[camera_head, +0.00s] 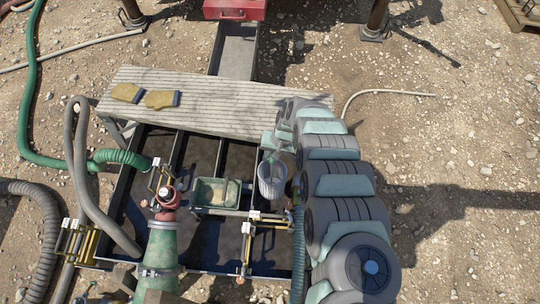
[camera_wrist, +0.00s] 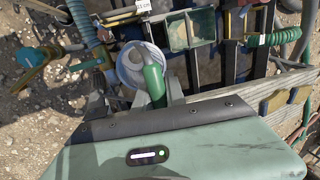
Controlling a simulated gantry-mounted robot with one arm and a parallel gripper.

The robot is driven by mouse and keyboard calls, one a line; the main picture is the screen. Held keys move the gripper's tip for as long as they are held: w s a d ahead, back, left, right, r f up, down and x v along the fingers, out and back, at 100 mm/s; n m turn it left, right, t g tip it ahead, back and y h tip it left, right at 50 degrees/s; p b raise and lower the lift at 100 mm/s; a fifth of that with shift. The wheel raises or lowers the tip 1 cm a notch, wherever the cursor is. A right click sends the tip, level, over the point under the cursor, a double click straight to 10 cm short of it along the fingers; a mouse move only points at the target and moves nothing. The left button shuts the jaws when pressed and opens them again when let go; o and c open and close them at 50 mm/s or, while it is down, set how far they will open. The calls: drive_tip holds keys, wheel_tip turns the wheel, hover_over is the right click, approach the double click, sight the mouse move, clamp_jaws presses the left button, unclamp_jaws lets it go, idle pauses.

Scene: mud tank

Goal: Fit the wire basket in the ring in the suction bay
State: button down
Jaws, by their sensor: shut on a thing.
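The wire basket (camera_head: 272,182) is a pale, round, open-topped cylinder over the right part of the tank. In the wrist view the basket (camera_wrist: 129,66) shows its round rim, with a green handle (camera_wrist: 154,84) rising toward me. My gripper (camera_head: 274,148) is above the basket at its far side. In the wrist view my gripper (camera_wrist: 147,98) is shut on the green handle, and the basket hangs beyond the fingers. The basket's underside is hidden. I cannot make out the ring for certain.
A green tray (camera_head: 217,192) sits in the tank left of the basket. A yellow-and-white bracket (camera_head: 248,240) stands in front. A slatted deck (camera_head: 200,103) with two yellow gloves (camera_head: 145,96) covers the far side. A green pump body (camera_head: 162,245) and hoses crowd the left.

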drive_tip(key=shift+w, duration=0.2)
idle(0.3)
wheel_tip(320, 180, down, 13)
drive_tip(key=b, duration=0.8)
idle(0.7)
drive_tip(key=shift+f, duration=0.1)
drive_tip(key=shift+f+b, duration=5.15)
drive_tip(key=shift+f, duration=0.8)
drive_tip(key=shift+f+b, duration=3.35)
drive_tip(key=shift+f, duration=0.15)
